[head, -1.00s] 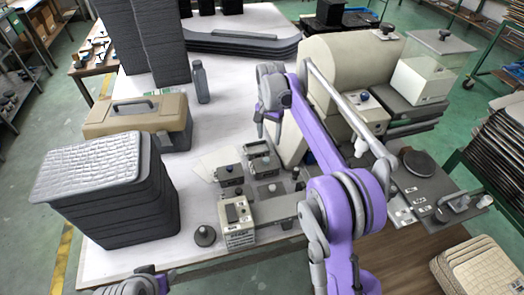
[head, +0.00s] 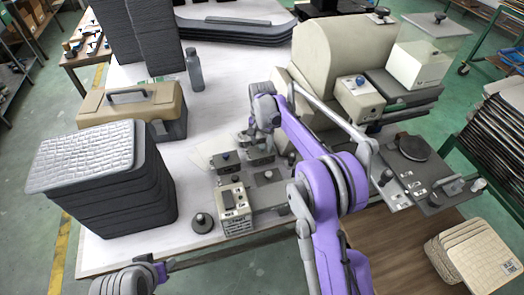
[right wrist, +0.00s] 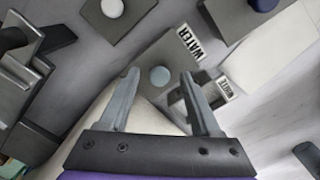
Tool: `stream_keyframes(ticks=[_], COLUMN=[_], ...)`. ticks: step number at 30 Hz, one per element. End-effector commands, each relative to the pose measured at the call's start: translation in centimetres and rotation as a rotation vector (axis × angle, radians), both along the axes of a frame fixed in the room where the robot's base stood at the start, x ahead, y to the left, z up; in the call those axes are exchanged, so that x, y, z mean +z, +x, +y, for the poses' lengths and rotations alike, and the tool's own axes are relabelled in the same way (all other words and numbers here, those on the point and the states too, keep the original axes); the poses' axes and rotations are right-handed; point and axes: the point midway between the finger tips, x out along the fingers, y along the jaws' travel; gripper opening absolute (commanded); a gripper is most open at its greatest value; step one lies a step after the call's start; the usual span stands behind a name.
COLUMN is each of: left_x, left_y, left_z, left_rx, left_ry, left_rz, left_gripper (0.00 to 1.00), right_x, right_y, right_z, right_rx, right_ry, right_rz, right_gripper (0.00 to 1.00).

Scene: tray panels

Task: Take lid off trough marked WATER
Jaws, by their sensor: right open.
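The WATER label (right wrist: 195,42) is a white tag with black letters in the right wrist view. It sits at the edge of a dark grey lid with a round pale blue-grey knob (right wrist: 160,76). My right gripper (right wrist: 158,78) is open, with its two fingers on either side of that knob as seen from the wrist; contact cannot be told. In the head view the right gripper (head: 255,138) hangs over the small dark troughs (head: 260,162) and partly hides that lid. My left gripper (head: 130,280) is at the bottom left edge, its fingers unclear.
Neighbouring lids carry a white knob (right wrist: 112,8) and a dark blue knob (right wrist: 262,3). A beige switch box (head: 235,210) stands in front, a large cream machine (head: 330,55) behind right.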

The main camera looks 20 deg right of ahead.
Motion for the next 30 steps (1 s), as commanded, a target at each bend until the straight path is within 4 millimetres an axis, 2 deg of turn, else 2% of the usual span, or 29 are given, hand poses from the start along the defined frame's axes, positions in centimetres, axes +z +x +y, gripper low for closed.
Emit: stream_keyframes(ticks=[6,17,26,30], left_x=[0.0,0.0,0.0,0.03], left_y=[0.0,0.0,0.0,0.01], left_z=[0.0,0.0,0.0,0.0], left_rx=[0.0,0.0,0.0,0.0], left_ry=[0.0,0.0,0.0,0.0], left_rz=[0.0,0.0,0.0,0.0], left_gripper=[0.5,0.5,0.5,0.5], right_x=[-0.08,-0.05,-0.03,0.73], right_y=[0.01,0.01,0.01,0.02], right_z=[-0.02,-0.04,-0.02,-0.03], right_rx=[0.0,0.0,0.0,0.0], right_ry=[0.0,0.0,0.0,0.0], right_rz=[0.0,0.0,0.0,0.0], right_gripper=[0.65,0.0,0.0,0.0])
